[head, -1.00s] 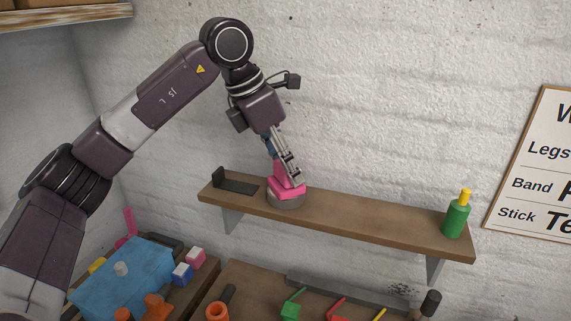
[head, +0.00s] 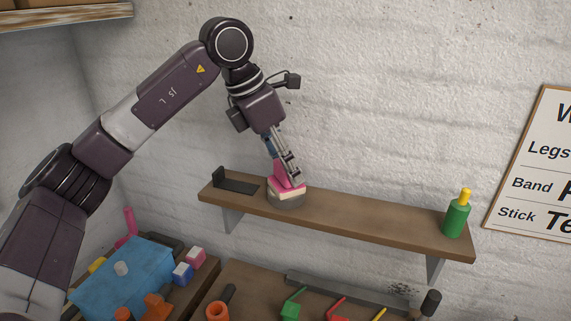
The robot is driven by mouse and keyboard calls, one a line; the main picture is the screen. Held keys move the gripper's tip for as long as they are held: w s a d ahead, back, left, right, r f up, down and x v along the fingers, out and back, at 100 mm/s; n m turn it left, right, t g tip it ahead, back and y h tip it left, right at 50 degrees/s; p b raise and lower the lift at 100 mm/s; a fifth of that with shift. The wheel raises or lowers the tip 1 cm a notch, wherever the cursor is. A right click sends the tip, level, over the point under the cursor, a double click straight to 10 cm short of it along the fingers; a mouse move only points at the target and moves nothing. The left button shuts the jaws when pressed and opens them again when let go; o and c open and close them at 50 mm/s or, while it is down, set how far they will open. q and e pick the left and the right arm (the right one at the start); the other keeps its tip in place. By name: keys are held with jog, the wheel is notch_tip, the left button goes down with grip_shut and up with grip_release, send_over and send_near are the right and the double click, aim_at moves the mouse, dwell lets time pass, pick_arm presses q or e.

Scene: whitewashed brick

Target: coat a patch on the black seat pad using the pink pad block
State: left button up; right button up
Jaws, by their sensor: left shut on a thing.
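The pink pad block (head: 283,177) is in my left gripper (head: 290,176), which is shut on its upper part. The block's lower part (head: 288,189) now looks cream-coloured. It sits at the top of a round grey dish (head: 287,201) on the wall shelf; whether it touches the dish's inside is hidden. A flat black piece with a small upright at its left end (head: 238,186) lies on the shelf just left of the dish; it looks like the black seat pad. My right gripper is not in view.
The wooden shelf (head: 355,219) is clear between the dish and a green bottle with a yellow top (head: 456,218) at its right end. Below are a blue box (head: 125,275), small blocks and several tools on a bench. The brick wall is close behind.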

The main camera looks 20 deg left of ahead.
pick_arm(q)
jog(key=shift+r+p, duration=2.7)
jog(key=shift+r, duration=0.85)
jog(key=shift+f, duration=0.1)
